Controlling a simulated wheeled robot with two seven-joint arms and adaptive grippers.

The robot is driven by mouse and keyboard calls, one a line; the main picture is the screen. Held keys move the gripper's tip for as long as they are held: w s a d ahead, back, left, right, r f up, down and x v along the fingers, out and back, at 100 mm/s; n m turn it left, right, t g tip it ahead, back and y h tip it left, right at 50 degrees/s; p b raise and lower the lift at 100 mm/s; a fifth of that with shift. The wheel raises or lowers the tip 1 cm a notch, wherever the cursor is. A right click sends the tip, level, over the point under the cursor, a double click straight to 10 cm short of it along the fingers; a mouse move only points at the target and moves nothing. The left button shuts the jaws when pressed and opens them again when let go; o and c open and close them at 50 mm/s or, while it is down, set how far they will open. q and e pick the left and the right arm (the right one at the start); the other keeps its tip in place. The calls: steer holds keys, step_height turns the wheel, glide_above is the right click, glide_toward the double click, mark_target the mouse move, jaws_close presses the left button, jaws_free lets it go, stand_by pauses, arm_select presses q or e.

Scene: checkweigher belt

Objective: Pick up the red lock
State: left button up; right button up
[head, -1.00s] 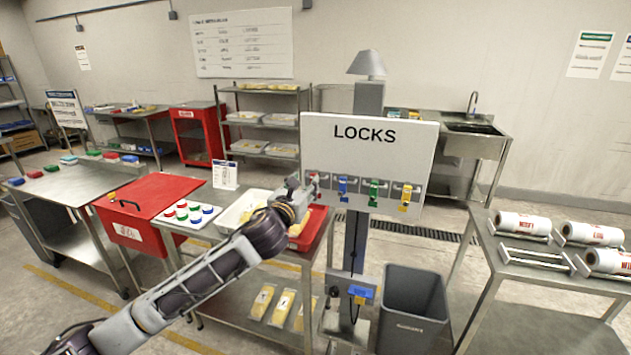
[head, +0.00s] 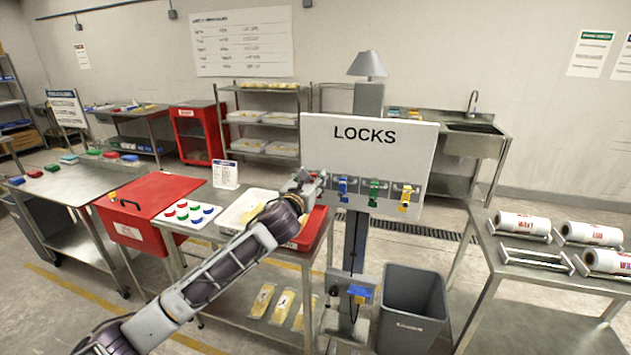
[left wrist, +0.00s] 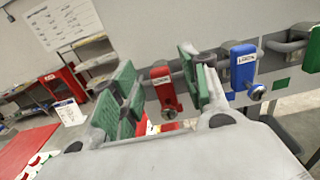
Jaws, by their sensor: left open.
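The red lock (left wrist: 166,88) hangs from the board marked LOCKS (head: 369,140), at the left end of its row. My left gripper (left wrist: 158,92) is open, with one green-padded finger on each side of the red lock in the left wrist view. The lock appears to be between the fingers, with gaps visible on both sides. In the head view the left gripper (head: 311,181) is at the board's lower left and mostly hides the red lock. My right gripper is not in view.
A blue lock (left wrist: 243,68) hangs close to the right finger. Green (head: 374,193) and yellow (head: 405,197) locks hang further right. Below the board stand a grey bin (head: 412,310) and a steel cart with a red tray (head: 311,232).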

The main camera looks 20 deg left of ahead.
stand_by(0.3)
arm_select(q)
jaws_close()
stand_by(0.4)
steer(key=shift+r, duration=0.1)
